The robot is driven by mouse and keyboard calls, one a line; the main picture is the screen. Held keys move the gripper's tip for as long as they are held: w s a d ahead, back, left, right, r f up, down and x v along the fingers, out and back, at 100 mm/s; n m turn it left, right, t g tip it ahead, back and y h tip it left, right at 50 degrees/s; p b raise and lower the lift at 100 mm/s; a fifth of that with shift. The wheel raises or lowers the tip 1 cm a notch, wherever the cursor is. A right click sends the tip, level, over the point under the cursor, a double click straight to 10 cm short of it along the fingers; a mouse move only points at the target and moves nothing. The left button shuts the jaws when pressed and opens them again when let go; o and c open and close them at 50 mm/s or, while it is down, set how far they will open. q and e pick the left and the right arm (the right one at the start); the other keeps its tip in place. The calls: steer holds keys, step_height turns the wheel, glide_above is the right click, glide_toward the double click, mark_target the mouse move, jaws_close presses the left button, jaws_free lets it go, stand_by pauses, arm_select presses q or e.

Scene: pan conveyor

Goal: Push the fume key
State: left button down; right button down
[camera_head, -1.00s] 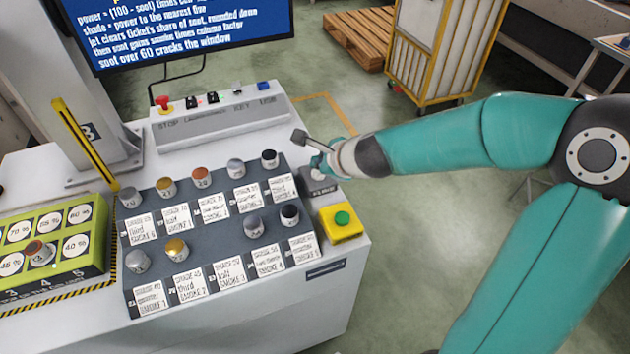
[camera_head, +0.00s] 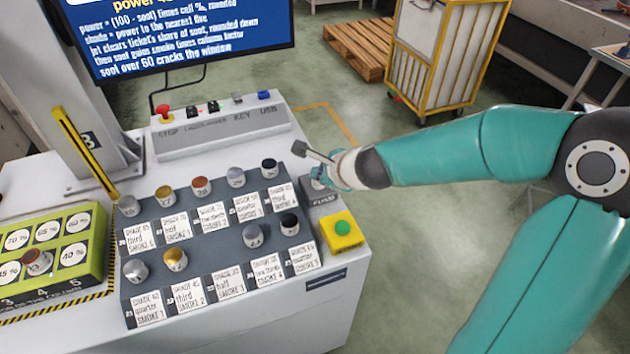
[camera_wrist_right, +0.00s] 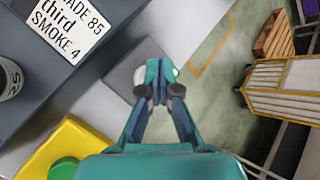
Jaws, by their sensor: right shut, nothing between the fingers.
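The fume key is on a small dark grey box (camera_head: 322,198) at the right end of the white console, behind the yellow box with the green button. The word on its front reads like FUME. My right gripper (camera_head: 320,181) is shut and empty, with its fingertips right at the top of this box and covering part of it. In the right wrist view the shut fingertips (camera_wrist_right: 154,75) are over the grey box (camera_wrist_right: 122,72). A pale round edge shows beside them. I cannot tell whether they touch the key. My left gripper is not in view.
The yellow box (camera_head: 334,242) with a green button stands just in front. The grey rack (camera_head: 205,231) with knobs and cards is to the left. Behind are the STOP and KEY panel (camera_head: 215,136) and a screen (camera_head: 185,30). A yellow-framed cart (camera_head: 435,60) stands on the floor.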

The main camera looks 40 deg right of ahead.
steer(key=shift+f, duration=0.1)
stand_by(0.4)
steer(key=shift+s+f+b, duration=0.1)
steer(key=shift+f+b, duration=0.25)
steer(key=shift+b, duration=0.05)
steer(key=shift+r+p, duration=0.45)
steer(key=shift+r, duration=0.05)
step_height(320, 180, up, 6)
steer(key=p, duration=0.6)
stand_by(0.5)
